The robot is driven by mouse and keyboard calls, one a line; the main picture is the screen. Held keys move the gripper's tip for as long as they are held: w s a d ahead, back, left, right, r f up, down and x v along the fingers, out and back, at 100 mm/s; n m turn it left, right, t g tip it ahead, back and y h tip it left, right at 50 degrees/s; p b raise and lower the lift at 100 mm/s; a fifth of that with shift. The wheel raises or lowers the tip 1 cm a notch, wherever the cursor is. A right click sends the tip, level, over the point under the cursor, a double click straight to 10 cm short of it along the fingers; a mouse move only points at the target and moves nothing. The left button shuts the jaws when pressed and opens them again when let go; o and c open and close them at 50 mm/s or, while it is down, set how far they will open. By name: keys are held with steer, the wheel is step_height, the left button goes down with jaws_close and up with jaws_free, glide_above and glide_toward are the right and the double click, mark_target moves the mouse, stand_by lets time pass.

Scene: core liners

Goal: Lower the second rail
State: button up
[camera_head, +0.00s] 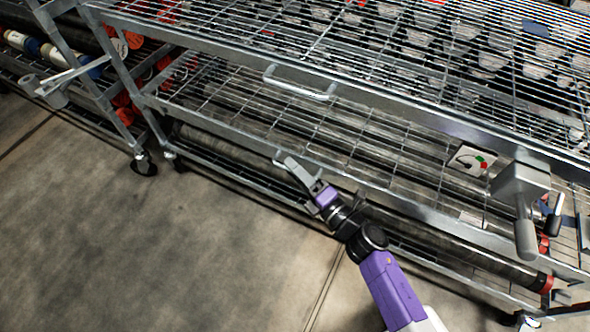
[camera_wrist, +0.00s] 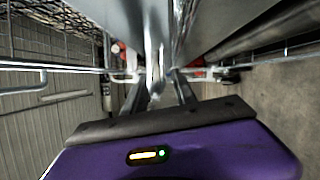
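A grey metal rail (camera_head: 405,220) runs slantwise along the front of the rack's lower level in the head view. Above it runs the upper front rail (camera_head: 420,108), which carries a U-shaped handle (camera_head: 300,88). My gripper (camera_head: 291,168) is at the lower rail, left of the picture's centre, and overlaps its front edge. In the wrist view, the two dark fingers of my gripper (camera_wrist: 158,95) stand apart. A shiny metal piece (camera_wrist: 154,62) shows between them, with gaps at its sides. Whether either finger touches it cannot be told.
The wire-mesh rack (camera_head: 240,100) fills the right side. Long dark core tubes (camera_head: 470,238) lie low in it. A grey lever-like fitting (camera_head: 523,200) stands at the right. A second rack (camera_head: 62,60) stands at left on casters. The concrete floor (camera_head: 150,235) is clear.

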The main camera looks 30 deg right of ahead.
jaws_close()
stand_by(1.4)
